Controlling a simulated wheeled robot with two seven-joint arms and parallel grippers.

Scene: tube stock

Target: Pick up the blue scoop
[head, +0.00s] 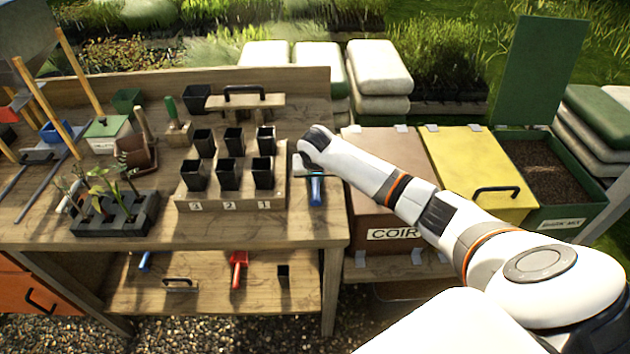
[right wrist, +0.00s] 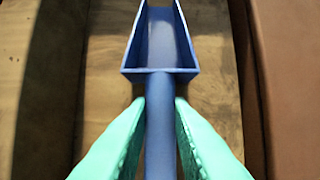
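The blue scoop (head: 316,191) is at the right end of the wooden bench, right of the block of black pots. In the right wrist view the blue scoop (right wrist: 160,45) points its tray away from me, handle towards me. My right gripper (head: 311,171) is over it. In the right wrist view its two green fingers (right wrist: 160,108) stand on either side of the handle, tips against it with no clear gap. I cannot tell whether the scoop is clear of the bench top. My left gripper is not in view.
A wooden stand (head: 230,202) with several black pots is just left of the scoop. The brown COIR bin (head: 372,216) and a yellow-lidded bin (head: 480,165) stand right of the bench. A red scoop (head: 238,268) lies on the lower shelf (head: 205,299).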

